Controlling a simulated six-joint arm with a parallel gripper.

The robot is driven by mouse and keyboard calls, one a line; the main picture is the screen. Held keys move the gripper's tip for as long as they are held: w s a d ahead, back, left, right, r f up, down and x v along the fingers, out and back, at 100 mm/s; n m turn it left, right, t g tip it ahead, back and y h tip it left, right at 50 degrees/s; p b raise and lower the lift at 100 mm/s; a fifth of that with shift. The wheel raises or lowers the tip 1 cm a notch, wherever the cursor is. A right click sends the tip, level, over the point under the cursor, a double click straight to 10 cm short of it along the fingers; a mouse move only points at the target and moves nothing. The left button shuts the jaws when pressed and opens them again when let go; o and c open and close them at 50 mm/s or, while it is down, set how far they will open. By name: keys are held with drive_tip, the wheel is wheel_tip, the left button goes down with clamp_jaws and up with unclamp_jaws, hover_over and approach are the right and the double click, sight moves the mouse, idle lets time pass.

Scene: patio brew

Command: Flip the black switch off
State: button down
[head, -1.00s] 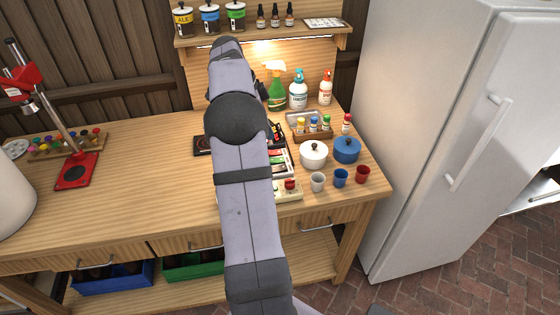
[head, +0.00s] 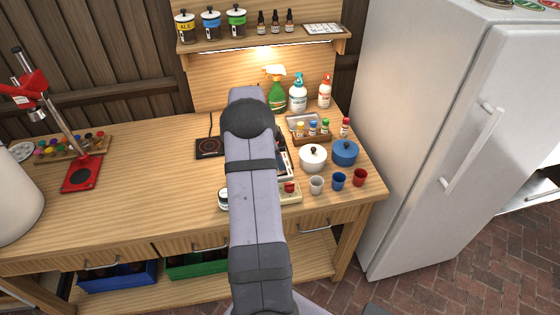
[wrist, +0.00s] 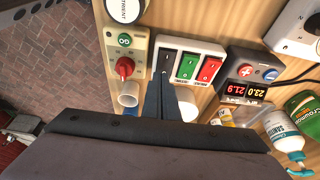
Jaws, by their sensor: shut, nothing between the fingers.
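A white switch box (wrist: 203,48) with a black, a green and a red rocker switch in a row shows in the wrist view. The black switch (wrist: 167,56) is at the row's left end, and its lower part is hidden by my fingers. My gripper (wrist: 166,76) is shut and empty, with its dark fingertips at or just over the black switch. I cannot tell whether they touch it. The green switch (wrist: 187,66) and the red switch (wrist: 207,70) are just right of my fingers. In the head view my arm hides my gripper and most of the box.
A cream box with a red knob (wrist: 125,67) sits left of the switch box. A controller (wrist: 246,76) with red digits is to its right. A white pot (head: 312,158), a blue pot (head: 345,153) and small cups stand nearby. The bench's left middle (head: 150,175) is clear.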

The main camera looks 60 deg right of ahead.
drive_tip(key=shift+d+f, duration=0.1)
drive_tip(key=shift+f, duration=0.55)
drive_tip(key=shift+s+f, duration=0.1)
